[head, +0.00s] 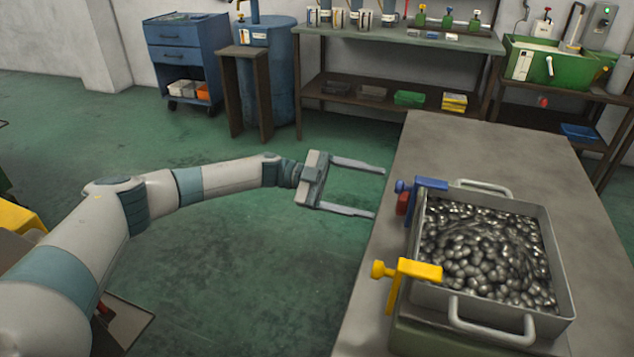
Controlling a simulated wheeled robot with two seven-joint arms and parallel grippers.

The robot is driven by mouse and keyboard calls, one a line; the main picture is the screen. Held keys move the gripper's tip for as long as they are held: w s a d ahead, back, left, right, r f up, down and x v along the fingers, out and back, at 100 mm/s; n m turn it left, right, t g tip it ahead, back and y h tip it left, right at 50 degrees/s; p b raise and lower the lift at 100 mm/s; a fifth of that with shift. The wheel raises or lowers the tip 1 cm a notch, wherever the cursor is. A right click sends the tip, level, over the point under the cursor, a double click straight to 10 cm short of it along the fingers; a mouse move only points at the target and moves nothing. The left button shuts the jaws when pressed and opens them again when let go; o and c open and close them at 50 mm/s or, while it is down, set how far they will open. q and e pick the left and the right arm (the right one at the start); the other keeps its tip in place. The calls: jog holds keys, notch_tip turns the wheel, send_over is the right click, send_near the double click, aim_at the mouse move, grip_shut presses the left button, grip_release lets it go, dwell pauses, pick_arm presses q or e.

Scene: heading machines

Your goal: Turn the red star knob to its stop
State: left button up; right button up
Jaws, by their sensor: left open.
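A small red part (403,203), which may be the red star knob, shows at the left side of the metal tray, just under a blue clamp-like piece (421,185). It is partly hidden and its star shape cannot be made out. My left gripper (377,193) is open and empty. Its two fingers point right towards the red part, with the tips at the left edge of the grey table, a short way left of the red and blue parts. It does not appear to touch anything. My right gripper is not in view.
The metal tray (560,297) with two handles holds many shiny metal pieces on the grey table (480,143). A yellow clamp-like piece (418,269) sticks out at its near left. A workbench (440,40), blue drum (282,80) and blue cabinet (181,32) stand behind.

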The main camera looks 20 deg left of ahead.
pick_arm(q)
jog(key=a+b, duration=0.2)
jog(key=a, duration=1)
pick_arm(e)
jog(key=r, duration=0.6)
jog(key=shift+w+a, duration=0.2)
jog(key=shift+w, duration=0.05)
pick_arm(q)
jog(key=shift+d+r, duration=0.1)
jog(key=shift+w+d+f+n+p, duration=0.15)
jog(key=shift+n+p, duration=0.2)
jog(key=shift+n, duration=1.2)
jog(key=shift+w+f+n+p, duration=0.1)
jog(key=shift+n+p, duration=0.2)
jog(key=shift+n, duration=1.2)
jog(key=shift+w+d+f+n+p, duration=0.15)
jog(key=shift+n+p, duration=0.2)
jog(key=shift+n, duration=1.2)
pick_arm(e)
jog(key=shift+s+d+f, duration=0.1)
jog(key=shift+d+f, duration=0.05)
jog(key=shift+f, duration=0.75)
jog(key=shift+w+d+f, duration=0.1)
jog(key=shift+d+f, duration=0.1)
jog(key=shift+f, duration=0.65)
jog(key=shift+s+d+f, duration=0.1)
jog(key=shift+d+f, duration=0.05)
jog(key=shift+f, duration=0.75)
pick_arm(q)
jog(key=shift+r, duration=0.1)
